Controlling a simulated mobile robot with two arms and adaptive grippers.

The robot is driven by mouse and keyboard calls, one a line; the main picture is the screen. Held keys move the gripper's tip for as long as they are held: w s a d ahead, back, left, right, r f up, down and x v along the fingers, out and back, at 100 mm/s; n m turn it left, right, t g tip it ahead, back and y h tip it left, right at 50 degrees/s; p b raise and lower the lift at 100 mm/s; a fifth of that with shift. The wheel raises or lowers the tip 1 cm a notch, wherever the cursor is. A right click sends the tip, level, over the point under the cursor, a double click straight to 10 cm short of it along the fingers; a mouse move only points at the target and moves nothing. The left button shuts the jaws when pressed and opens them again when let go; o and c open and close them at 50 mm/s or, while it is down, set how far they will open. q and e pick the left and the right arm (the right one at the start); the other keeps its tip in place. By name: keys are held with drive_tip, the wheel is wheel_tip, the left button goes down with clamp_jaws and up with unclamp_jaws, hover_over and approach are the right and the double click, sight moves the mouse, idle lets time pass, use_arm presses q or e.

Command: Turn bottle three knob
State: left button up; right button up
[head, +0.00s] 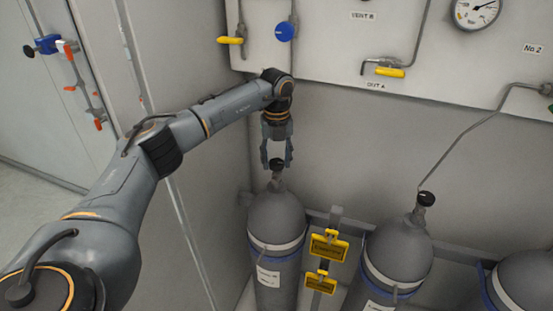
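Three grey gas bottles stand in a row along the wall: a left one (276,220), a middle one (398,255) and a right one (528,280), cut off by the frame edge. I cannot read which is bottle three. The left bottle has a small black knob (276,163) on top, and the middle one also has a black knob (426,198). My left gripper (277,164) points down over the left bottle, with its fingers apart on either side of that knob. I cannot tell whether they touch it. My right gripper is out of view.
A rail with yellow tags (328,245) runs between the bottles. Above is a white panel with yellow handles (390,72), a blue knob (284,31) and a gauge (476,12). A thin pipe (465,140) drops to the middle bottle. A wall stands close on the left.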

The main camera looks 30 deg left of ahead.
sight(276, 162)
use_arm(q)
drive_tip(key=shift+o, duration=1)
wheel_tip(276, 162, up, 12)
drive_tip(key=shift+f, duration=0.1)
